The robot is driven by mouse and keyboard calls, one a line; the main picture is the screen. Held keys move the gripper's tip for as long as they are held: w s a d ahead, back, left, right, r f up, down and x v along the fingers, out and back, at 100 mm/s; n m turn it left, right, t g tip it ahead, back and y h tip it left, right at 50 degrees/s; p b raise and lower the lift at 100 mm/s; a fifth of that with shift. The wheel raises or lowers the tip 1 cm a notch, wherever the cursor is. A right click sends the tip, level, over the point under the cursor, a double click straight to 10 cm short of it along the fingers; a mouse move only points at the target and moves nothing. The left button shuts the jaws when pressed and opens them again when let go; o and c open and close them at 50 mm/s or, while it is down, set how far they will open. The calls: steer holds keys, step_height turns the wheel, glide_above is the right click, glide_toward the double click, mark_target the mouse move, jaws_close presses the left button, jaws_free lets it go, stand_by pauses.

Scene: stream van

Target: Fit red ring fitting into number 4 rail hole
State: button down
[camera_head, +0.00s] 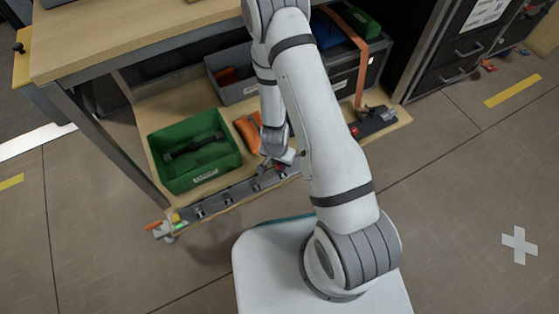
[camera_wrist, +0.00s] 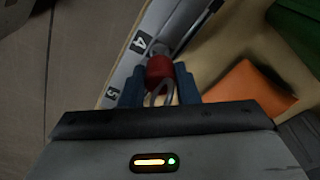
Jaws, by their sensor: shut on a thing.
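My gripper (camera_wrist: 160,88) has blue fingertips and is shut on the red ring fitting (camera_wrist: 159,68) by its silver ring part. The red body points away from the gripper, toward the grey rail (camera_wrist: 123,68). The rail carries a number 4 label (camera_wrist: 140,42) and a number 5 label (camera_wrist: 112,93). The red body lies just beside the 4 label in the wrist view. The number 4 hole is hidden, and I cannot tell whether the fitting touches the rail. In the head view the rail (camera_head: 237,190) runs along the shelf front, with my gripper (camera_head: 283,163) above it.
A green bin (camera_head: 157,160) with a dark tool stands on the shelf left of my gripper. An orange item (camera_head: 248,132) lies behind the rail, and a grey bin (camera_head: 229,88) stands further back. The wooden table top (camera_head: 120,40) overhangs the shelf. Floor in front is clear.

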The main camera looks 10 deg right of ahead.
steer(key=shift+f+b, duration=1.25)
steer(key=shift+f, duration=0.2)
stand_by(0.4)
steer(key=c, duration=1)
jaws_free()
steer(key=shift+c, duration=0.2)
steer(key=r+p, duration=0.1)
steer(key=r, duration=0.1)
steer(key=r+p, duration=0.2)
steer(key=r, duration=0.1)
steer(key=r+p, duration=0.2)
steer(key=r, duration=0.1)
steer(key=shift+s+a, duration=0.2)
steer(key=shift+s, duration=0.2)
steer(key=shift+f, duration=0.1)
